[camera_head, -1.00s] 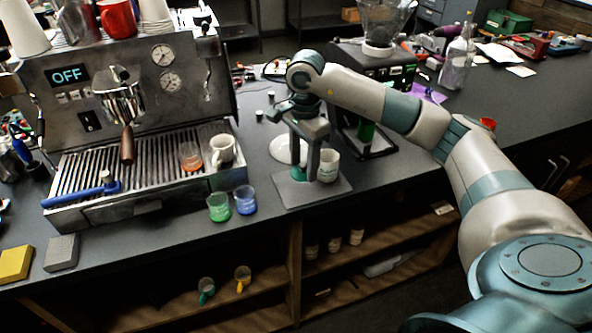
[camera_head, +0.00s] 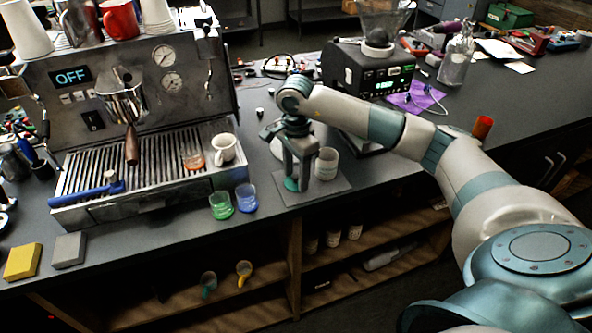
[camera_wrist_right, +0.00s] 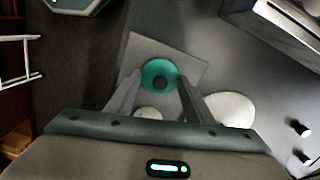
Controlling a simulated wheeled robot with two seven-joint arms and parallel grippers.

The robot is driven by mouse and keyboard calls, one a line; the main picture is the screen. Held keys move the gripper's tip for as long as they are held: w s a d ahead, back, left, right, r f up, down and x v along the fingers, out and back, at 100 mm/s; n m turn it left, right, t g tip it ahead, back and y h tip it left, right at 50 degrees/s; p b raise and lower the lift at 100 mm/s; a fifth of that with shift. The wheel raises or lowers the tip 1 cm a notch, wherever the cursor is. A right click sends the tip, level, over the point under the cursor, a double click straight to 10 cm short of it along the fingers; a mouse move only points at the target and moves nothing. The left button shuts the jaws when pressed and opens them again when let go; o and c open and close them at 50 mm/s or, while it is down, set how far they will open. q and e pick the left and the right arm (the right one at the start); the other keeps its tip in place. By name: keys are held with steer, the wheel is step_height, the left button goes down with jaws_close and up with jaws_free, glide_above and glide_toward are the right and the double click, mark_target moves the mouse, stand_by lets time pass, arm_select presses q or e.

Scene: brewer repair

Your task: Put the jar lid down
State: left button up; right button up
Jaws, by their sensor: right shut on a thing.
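The teal jar lid (camera_head: 290,184) is between the fingertips of my right gripper (camera_head: 298,182), low over the left part of a grey square mat (camera_head: 318,194). In the right wrist view the lid (camera_wrist_right: 159,70) is a teal disc with a dark centre. The right gripper (camera_wrist_right: 160,84) is shut on it there. I cannot tell whether the lid touches the mat. A whitish jar (camera_head: 327,163) stands on the mat just right of the gripper; its pale top (camera_wrist_right: 149,113) shows between the fingers in the wrist view. My left gripper is not in view.
A white plate (camera_wrist_right: 232,110) lies beside the mat, partly behind the gripper in the head view. A green cup (camera_head: 220,206) and a blue cup (camera_head: 245,199) stand left of the mat, before the espresso machine (camera_head: 150,190). A grinder (camera_head: 365,70) stands behind.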

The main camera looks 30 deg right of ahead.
mark_target(295, 175)
arm_select(q)
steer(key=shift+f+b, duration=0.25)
steer(key=shift+b, duration=0.05)
arm_select(e)
steer(key=shift+f, duration=0.25)
steer(key=o, duration=1)
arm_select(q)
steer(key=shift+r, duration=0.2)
arm_select(e)
steer(key=shift+r, duration=0.3)
steer(key=shift+w+r, duration=0.1)
steer(key=shift+r, duration=0.2)
arm_select(q)
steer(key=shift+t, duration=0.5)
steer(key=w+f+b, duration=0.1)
steer(key=b, duration=0.1)
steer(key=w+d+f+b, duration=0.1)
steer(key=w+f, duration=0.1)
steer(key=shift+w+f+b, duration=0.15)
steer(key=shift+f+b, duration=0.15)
steer(key=shift+b, duration=0.1)
arm_select(e)
step_height(295, 175, up, 11)
steer(key=shift+r, duration=0.15)
